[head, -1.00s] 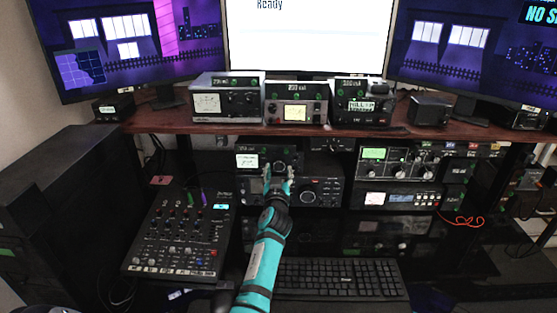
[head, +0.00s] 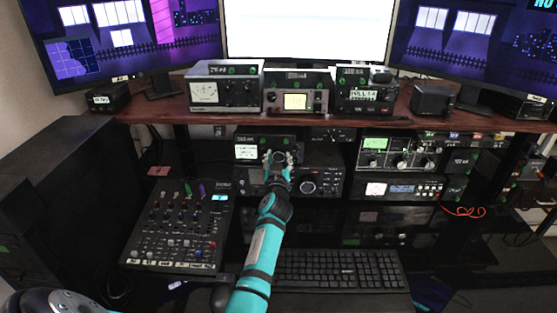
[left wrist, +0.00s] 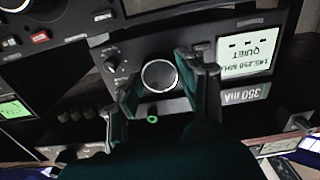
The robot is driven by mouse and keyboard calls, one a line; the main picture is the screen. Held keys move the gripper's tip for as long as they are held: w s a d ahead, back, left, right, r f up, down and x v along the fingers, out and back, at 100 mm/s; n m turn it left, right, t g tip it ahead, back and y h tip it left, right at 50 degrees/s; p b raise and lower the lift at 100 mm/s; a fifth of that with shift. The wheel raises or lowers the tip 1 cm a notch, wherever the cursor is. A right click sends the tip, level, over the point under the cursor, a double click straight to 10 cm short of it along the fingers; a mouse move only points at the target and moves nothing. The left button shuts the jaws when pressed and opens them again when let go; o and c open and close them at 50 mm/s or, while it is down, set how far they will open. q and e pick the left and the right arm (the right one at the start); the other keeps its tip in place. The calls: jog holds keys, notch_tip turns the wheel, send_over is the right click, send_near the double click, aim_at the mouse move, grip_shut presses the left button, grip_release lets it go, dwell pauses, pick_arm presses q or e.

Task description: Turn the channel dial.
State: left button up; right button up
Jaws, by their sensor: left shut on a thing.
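A 350 mA label is beside the screen. In the head view, my left gripper (head: 278,158) reaches the radio (head: 263,138), and its fingers partly hide the dial. My right gripper is not in view.
A mixer (head: 180,225) stands left of my left arm, and a keyboard (head: 338,272) lies to its right. More radios (head: 400,152) stand to the right under a wooden shelf (head: 350,120). Several monitors stand above. A small green ring (left wrist: 152,119) shows near the dial.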

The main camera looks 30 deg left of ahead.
pick_arm(q)
jog(key=m+b, duration=0.1)
jog(key=m, duration=0.2)
jog(key=shift+m, duration=2.2)
jog(key=shift+r+m, duration=0.1)
jog(key=shift+m, duration=0.2)
jog(key=o, duration=0.7)
jog(key=shift+o, duration=0.9)
jog(key=shift+w, duration=0.1)
jog(key=v, duration=1.2)
